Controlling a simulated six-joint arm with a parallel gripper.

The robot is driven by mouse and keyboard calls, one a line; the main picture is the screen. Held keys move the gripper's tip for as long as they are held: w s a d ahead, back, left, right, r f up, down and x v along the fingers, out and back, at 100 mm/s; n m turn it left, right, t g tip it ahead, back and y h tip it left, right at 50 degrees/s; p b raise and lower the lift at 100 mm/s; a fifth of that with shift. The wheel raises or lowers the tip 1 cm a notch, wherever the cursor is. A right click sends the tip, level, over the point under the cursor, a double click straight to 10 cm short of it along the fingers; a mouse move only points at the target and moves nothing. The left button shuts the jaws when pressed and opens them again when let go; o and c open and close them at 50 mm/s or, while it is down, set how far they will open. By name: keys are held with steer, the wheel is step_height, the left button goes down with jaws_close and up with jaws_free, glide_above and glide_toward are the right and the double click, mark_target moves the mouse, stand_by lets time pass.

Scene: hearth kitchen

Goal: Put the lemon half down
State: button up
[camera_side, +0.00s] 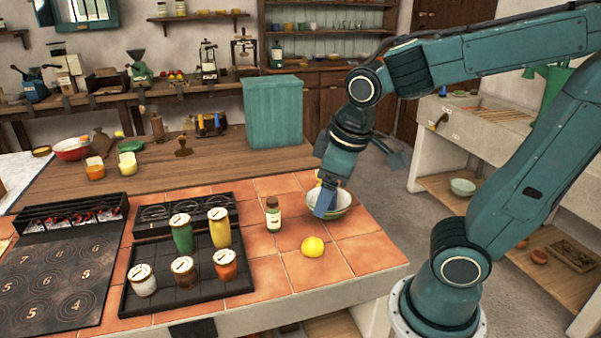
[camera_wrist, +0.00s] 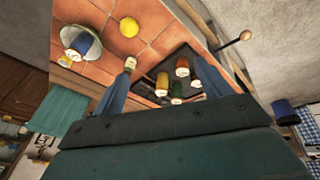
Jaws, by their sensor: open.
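A round yellow lemon piece (camera_side: 313,246) rests on the orange tiles near the counter's front edge. It also shows in the wrist view (camera_wrist: 129,28). Whether it is cut is not clear. My gripper (camera_side: 327,203) is open, behind and slightly right of it, overlapping a pale bowl (camera_side: 343,203) in the side view. In the wrist view my blue fingers (camera_wrist: 160,68) stand spread apart, with the lemon beyond them and apart from them. A blue object with a pale end and a yellow patch show at the bowl (camera_wrist: 68,36); their exact placement is unclear.
A black tray (camera_side: 165,301) with several lidded jars lies farther left. A teal box (camera_side: 272,112) stands behind on the wooden counter. Bare tiles (camera_side: 370,252) lie right of the lemon.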

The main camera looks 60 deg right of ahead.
steer(key=s+a+r+m+t+y, duration=0.1)
steer(key=s+r+m+t, duration=0.1)
steer(key=s, duration=0.3)
steer(key=shift+s+a+r, duration=0.15)
steer(key=shift+a+r, duration=0.15)
steer(key=shift+r, duration=0.5)
